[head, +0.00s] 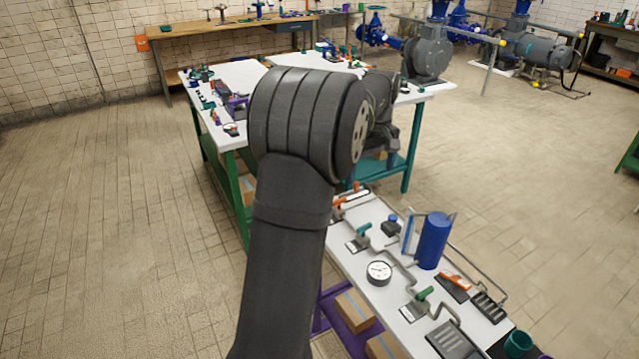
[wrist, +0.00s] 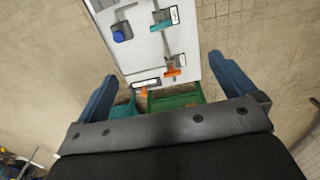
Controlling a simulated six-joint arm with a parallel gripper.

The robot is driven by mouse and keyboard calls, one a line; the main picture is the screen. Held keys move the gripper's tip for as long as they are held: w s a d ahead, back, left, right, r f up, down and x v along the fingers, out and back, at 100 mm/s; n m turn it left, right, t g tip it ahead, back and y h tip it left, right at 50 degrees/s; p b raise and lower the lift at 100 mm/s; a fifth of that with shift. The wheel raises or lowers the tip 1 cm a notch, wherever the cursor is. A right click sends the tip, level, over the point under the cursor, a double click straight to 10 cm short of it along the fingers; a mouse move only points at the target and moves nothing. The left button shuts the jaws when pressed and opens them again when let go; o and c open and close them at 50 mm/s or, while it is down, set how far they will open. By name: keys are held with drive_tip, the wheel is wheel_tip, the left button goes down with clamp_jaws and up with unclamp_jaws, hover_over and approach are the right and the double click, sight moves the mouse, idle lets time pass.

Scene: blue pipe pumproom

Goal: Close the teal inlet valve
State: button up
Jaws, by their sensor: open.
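A valve with a teal handle (head: 362,230) sits on a grey pipe on the white bench at the lower right of the head view. In the wrist view a teal handle (wrist: 161,25) shows near the top, beside a small label. A second valve with a green handle (head: 424,293) stands nearer on the same bench. The labels are too small to read, so I cannot tell which is the inlet. My gripper (wrist: 163,68) is open and empty, its two blue fingers wide apart. It is above the bench's far end, clear of the handles; my arm partly hides it in the head view.
An orange-handled valve (wrist: 172,72) lies between the fingers in the wrist picture, below them. A gauge (head: 379,272), a blue cylinder (head: 433,240) and a blue-capped part (head: 392,225) stand on the bench. Another white table (head: 240,72) with small parts is behind my arm. The floor at left is clear.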

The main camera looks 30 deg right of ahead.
sight(365, 226)
drive_tip(key=shift+f, duration=0.3)
drive_tip(key=c, duration=0.6)
drive_tip(key=shift+f+n, duration=0.3)
drive_tip(key=shift+n, duration=0.1)
drive_tip(key=shift+c, duration=0.4)
wheel_tip(365, 226, down, 18)
drive_tip(key=shift+r, duration=0.25)
